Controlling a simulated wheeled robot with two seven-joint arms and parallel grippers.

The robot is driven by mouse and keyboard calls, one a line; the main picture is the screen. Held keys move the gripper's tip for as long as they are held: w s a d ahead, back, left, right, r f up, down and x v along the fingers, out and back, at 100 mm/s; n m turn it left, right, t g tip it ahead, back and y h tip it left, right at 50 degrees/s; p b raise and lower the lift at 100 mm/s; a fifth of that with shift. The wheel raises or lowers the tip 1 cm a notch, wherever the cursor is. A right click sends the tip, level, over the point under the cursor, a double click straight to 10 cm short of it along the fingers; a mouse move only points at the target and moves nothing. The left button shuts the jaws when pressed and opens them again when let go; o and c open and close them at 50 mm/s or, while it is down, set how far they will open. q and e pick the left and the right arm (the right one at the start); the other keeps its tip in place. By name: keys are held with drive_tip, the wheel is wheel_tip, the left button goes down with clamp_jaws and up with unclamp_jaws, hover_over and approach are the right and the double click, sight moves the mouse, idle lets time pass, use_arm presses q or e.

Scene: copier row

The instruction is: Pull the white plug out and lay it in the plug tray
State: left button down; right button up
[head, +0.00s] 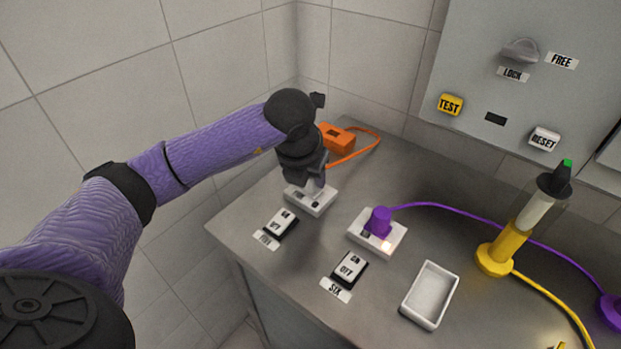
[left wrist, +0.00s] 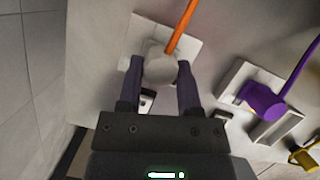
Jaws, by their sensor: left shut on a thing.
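My left gripper (head: 314,180) is shut on the white plug (left wrist: 160,68), which has an orange cord; in the left wrist view the two fingers close on it from both sides. The plug is at the left white socket block (head: 318,205), which also shows behind it in the left wrist view (left wrist: 185,50). I cannot tell whether its pins are in the socket. In the head view the gripper mostly hides the plug. The white plug tray (head: 418,322) looks empty, at the front of the counter. My right gripper is not in view.
A purple plug (head: 379,221) sits in the neighbouring socket block (head: 391,244), which has a lit spot. Switches (head: 281,223) (head: 350,268) stand in front of the blocks. A yellow stand (head: 495,259) is right of the tray. An orange box (head: 338,138) lies behind.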

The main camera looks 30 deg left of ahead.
use_arm(q)
drive_tip(key=shift+r, duration=0.15)
drive_tip(key=shift+r+p, duration=1.3)
drive_tip(key=shift+r, duration=0.2)
drive_tip(key=shift+r+p, duration=0.55)
drive_tip(key=shift+r, duration=0.15)
drive_tip(key=shift+r+p, duration=0.55)
drive_tip(key=shift+r, duration=0.1)
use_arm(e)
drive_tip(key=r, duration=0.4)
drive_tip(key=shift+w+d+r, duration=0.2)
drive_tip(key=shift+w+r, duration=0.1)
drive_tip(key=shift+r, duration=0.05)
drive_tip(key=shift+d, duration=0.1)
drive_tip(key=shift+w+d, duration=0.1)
